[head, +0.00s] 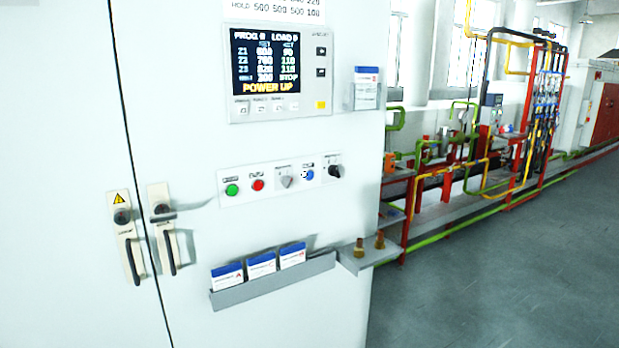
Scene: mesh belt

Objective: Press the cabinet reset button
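The white cabinet (180,80) fills the left half of the head view. A button strip (272,194) is on its front, below the display. From left to right it carries a green button (232,190), a red button (258,184), a grey selector knob (287,182), a small blue button (307,174) and a black rotary knob (335,171). The labels above them are too small to read, so I cannot tell by text which one is reset. Nothing touches or covers the controls. Neither of my grippers is in view.
A display (265,65) reads "POWER UP". A card holder (366,95) is at its right. A card tray (275,281) and a small shelf (367,255) with two brass pieces jut out below. Door handles (133,259) are at left. Pipework (480,150) stands behind; grey floor (500,270) is clear.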

